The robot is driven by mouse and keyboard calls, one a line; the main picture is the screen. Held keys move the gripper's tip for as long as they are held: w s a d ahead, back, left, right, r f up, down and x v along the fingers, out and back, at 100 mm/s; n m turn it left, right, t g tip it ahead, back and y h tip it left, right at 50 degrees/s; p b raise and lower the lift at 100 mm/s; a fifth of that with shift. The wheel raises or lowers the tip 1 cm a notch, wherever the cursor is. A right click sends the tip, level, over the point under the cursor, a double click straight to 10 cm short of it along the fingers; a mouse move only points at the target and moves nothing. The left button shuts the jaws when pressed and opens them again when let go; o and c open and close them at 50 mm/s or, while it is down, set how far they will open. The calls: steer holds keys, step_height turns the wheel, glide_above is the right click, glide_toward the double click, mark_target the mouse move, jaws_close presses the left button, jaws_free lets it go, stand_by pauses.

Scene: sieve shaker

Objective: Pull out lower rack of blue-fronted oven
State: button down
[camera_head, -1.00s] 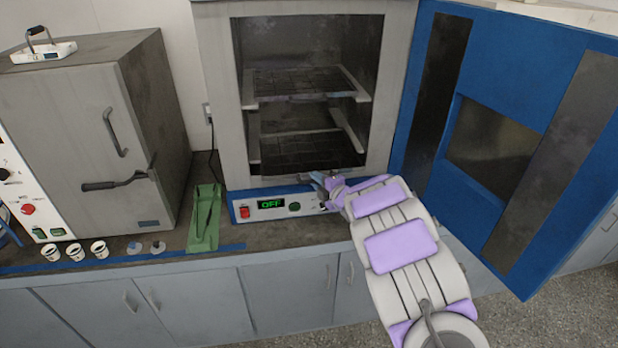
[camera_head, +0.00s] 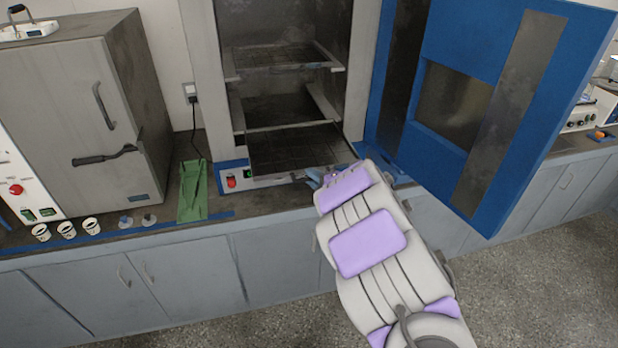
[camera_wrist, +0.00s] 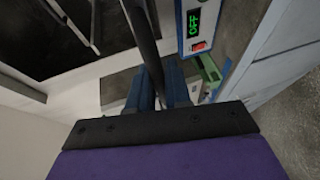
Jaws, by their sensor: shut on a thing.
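The oven (camera_head: 205,75) stands open, with its blue door (camera_head: 505,65) swung out to the right. Its lower rack (camera_head: 295,148), a dark flat grid, sticks out past the front opening, over the blue-edged control panel (camera_head: 233,170). My gripper (camera_head: 314,180) is at the rack's front edge, its fingers partly hidden by my wrist. In the wrist view my blue fingers (camera_wrist: 162,88) are shut on the rack's dark front bar (camera_wrist: 143,35). The back of the rack is still inside the oven.
An upper rack (camera_head: 280,58) stays inside the oven. A grey closed oven (camera_head: 60,110) stands at the left. Small cups (camera_head: 66,230) and a green tray (camera_head: 192,190) are on the counter (camera_head: 170,238). The open door bounds the right side.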

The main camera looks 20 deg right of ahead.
steer(key=shift+d+f, duration=0.2)
steer(key=shift+d, duration=0.15)
steer(key=c, duration=1.5)
jaws_free()
steer(key=o, duration=0.4)
steer(key=shift+d, duration=0.4)
steer(key=shift+c, duration=0.2)
steer(key=shift+a+r, duration=0.1)
steer(key=shift+a, duration=0.25)
steer(key=d+p+v, duration=0.1)
steer(key=v, duration=1.6)
steer(key=shift+p, duration=0.35)
